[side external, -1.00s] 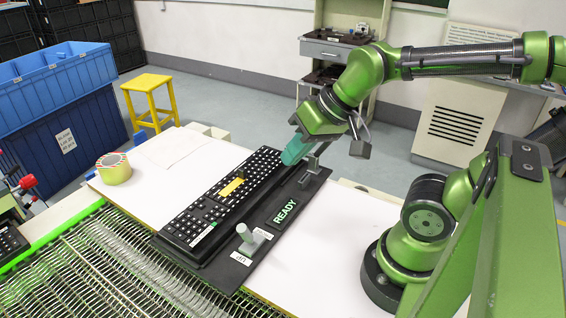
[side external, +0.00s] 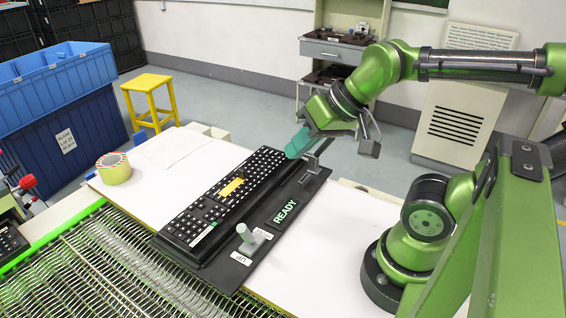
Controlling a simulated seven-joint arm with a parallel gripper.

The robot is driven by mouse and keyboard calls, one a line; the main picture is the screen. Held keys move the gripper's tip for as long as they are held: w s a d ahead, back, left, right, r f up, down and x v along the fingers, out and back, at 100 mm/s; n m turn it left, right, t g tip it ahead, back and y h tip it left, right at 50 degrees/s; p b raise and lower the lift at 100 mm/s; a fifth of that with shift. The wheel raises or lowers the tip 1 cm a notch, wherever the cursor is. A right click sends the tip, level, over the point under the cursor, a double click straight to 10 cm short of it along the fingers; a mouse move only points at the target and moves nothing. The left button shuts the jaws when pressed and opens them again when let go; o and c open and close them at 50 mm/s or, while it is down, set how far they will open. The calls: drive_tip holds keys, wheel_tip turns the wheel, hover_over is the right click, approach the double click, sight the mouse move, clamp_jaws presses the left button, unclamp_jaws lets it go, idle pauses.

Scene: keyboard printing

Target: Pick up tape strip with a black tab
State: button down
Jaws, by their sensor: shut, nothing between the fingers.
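A yellow tape strip (side external: 231,188) lies across the keys of a black keyboard (side external: 200,212), near the middle. A small dark tab seems to stand at its far right end, hard to tell from the black keys. My gripper (side external: 291,154) has teal fingers and hangs above the far right end of the keyboard, to the right of and beyond the strip. It is shut and empty, apart from the strip. Its fingers point down and to the left, and the small gap below the fingertips is hard to judge.
A metal bracket (side external: 314,160) stands close to my gripper. A striped tape roll (side external: 114,169) is at the left.

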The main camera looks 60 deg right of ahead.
drive_tip(key=c, duration=1.1)
unclamp_jaws()
drive_tip(key=n+g+h, duration=0.2)
drive_tip(key=n+g, duration=0.2)
approach(242, 169)
drive_tip(key=f, duration=0.2)
drive_tip(key=w+a+f, duration=0.1)
drive_tip(key=shift+w+f, duration=0.15)
drive_tip(key=shift+f, duration=0.1)
drive_tip(key=x, duration=0.4)
drive_tip(key=shift+d+f, duration=0.4)
drive_tip(key=shift+f, duration=0.4)
